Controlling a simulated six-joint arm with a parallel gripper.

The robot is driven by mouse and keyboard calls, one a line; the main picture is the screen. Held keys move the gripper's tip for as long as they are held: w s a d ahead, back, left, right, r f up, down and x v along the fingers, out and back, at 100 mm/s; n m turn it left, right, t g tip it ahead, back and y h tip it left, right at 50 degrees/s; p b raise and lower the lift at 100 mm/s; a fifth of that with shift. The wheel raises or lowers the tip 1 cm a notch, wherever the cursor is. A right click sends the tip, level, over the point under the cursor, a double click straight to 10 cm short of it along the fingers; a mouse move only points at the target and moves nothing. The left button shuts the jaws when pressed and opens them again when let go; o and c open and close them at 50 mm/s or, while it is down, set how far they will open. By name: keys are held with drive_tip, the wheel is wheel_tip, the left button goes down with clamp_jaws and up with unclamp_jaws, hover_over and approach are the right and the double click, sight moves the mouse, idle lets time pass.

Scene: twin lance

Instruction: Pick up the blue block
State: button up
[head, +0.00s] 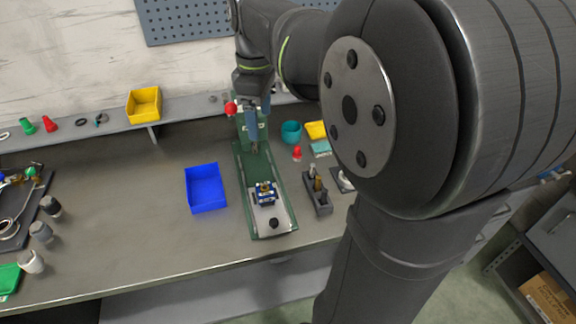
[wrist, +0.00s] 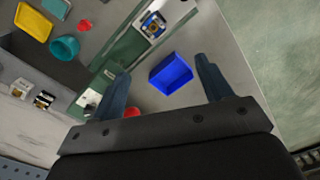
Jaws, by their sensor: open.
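My gripper (head: 258,128) is open and empty, with its blue-grey fingers over the back end of a green machine bed (head: 283,190). In the wrist view its fingers (wrist: 163,68) stand wide apart. A small blue piece with yellow and white parts (head: 265,193) sits on the bed's front part, well in front of my gripper; it also shows near the top of the wrist view (wrist: 152,25). I cannot tell whether it is the blue block. A blue open-topped bin (head: 206,188) stands on the bench left of the bed; it appears between the fingers in the wrist view (wrist: 171,74), apart from them.
A yellow bin (head: 144,104) stands on the back shelf. A teal cup (head: 291,132) and a dark holder with upright pieces (head: 318,194) stand right of the bed. A dark tray of tools (head: 22,213) lies far left. The bench (head: 120,200) left of the blue bin is clear.

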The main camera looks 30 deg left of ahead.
wheel_tip(320, 180, down, 8)
drive_tip(key=w+a+r+m, duration=0.1)
drive_tip(key=w+a+m, duration=0.1)
drive_tip(key=m, duration=0.9)
hover_over(264, 188)
drive_tip(key=f, duration=1.3)
drive_tip(key=shift+w+a, duration=0.2)
drive_tip(key=shift+s+d+f, duration=0.1)
drive_tip(key=shift+d+f, duration=0.05)
drive_tip(key=shift+f, duration=1.4)
drive_tip(key=shift+d+f, duration=0.1)
drive_tip(key=shift+f, duration=1.4)
drive_tip(key=shift+c, duration=0.2)
drive_tip(key=c, duration=1.2)
drive_tip(key=shift+r, duration=0.1)
